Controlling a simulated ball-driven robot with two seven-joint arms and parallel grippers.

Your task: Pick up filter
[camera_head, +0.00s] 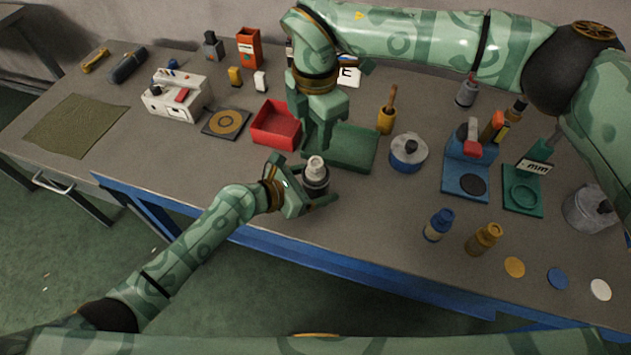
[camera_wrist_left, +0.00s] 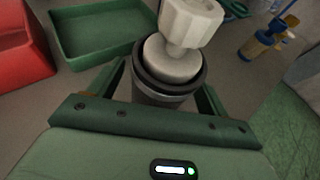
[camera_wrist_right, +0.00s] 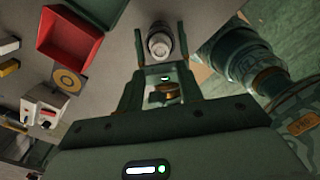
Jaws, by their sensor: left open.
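The filter, as I take it, is a dark cylinder with a white top (camera_head: 316,164), upright near the table's front edge. Its white cap and dark rim (camera_wrist_left: 172,62) show large in the left wrist view, and its top also shows in the right wrist view (camera_wrist_right: 159,42). My left gripper (camera_head: 306,183) is open, with its fingers on either side of the filter's dark body; the lower body is hidden and I cannot tell whether they touch it. My right gripper (camera_head: 320,140) is just behind and above the filter. Its fingers (camera_wrist_right: 161,72) are apart and empty.
A red tray (camera_head: 277,125) and a green tray (camera_head: 354,148) lie behind the filter.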

